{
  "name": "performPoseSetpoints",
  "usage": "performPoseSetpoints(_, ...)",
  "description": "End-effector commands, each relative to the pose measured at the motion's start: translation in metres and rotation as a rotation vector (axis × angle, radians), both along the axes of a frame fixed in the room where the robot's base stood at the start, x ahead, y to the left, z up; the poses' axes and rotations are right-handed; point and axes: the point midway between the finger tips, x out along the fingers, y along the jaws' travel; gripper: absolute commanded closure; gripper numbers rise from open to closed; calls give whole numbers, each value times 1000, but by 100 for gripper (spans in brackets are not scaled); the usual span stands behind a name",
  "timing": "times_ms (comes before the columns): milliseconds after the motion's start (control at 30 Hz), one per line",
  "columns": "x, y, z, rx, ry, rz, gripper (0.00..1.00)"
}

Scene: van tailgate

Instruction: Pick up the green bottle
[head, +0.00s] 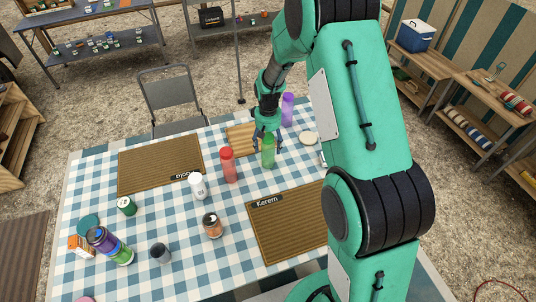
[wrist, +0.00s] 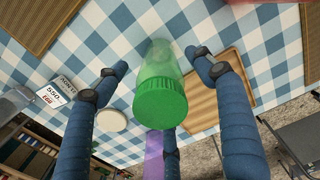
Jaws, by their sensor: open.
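The green bottle (head: 268,152) stands upright on the blue-and-white checked table (head: 150,270), right of a red bottle (head: 228,165). In the wrist view the green bottle (wrist: 160,98) shows its ribbed green cap toward the camera, between the spread blue fingers. My gripper (head: 267,138) is open around the upper part of the bottle. In the wrist view my gripper (wrist: 155,68) has fingers to the left and right of the bottle, with visible gaps, and a third finger beyond the cap. I cannot tell whether that third finger touches it.
A purple bottle (head: 288,110) stands just behind the gripper. A wooden board (head: 240,138) lies left of it, and a pale round disc (head: 309,138) lies to the right. A brown mat (head: 285,222) lies in front.

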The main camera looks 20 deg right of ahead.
Motion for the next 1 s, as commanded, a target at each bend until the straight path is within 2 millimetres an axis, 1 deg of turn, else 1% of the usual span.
performPoseSetpoints(33, 0, 0, -8, 0, 1, 0, 31)
performPoseSetpoints(200, 0, 0, -20, 0, 0, 0, 31)
performPoseSetpoints(767, 0, 0, -21, 0, -1, 0, 31)
performPoseSetpoints(800, 0, 0, -21, 0, -1, 0, 33)
performPoseSetpoints(833, 0, 0, -21, 0, -1, 0, 39)
performPoseSetpoints(900, 0, 0, -21, 0, -1, 0, 53)
performPoseSetpoints(967, 0, 0, -21, 0, -1, 0, 65)
performPoseSetpoints(1000, 0, 0, -21, 0, -1, 0, 73)
